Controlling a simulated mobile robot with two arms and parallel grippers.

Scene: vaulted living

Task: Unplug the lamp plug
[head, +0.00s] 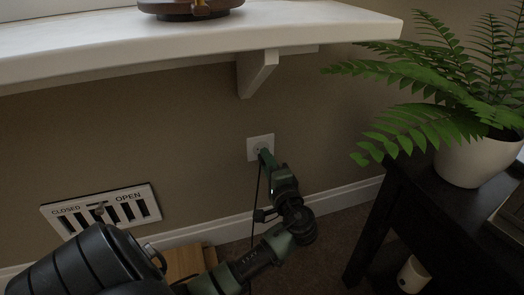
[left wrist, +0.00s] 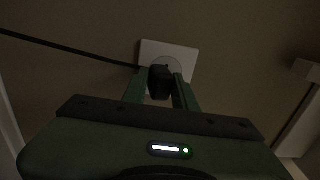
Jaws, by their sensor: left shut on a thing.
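The lamp plug (left wrist: 160,82) is a small black block in the left wrist view, between the two green fingers and up against the socket. My left gripper (head: 265,155) is shut on it, with its fingertips right at the white wall outlet (head: 253,146). The outlet plate also shows in the left wrist view (left wrist: 187,57). In the head view the fingers hide the plug. I cannot tell whether its prongs sit in the socket. A dark cord (left wrist: 70,50) leads left from the plug; in the head view it hangs down the wall. My right gripper is not in view.
A white shelf (head: 130,42) with a bracket (head: 257,72) juts out above the outlet. A brown round base (head: 190,8) stands on it. A vent (head: 103,210) is at lower left. A dark table (head: 440,215) with a potted fern (head: 470,160) stands at right.

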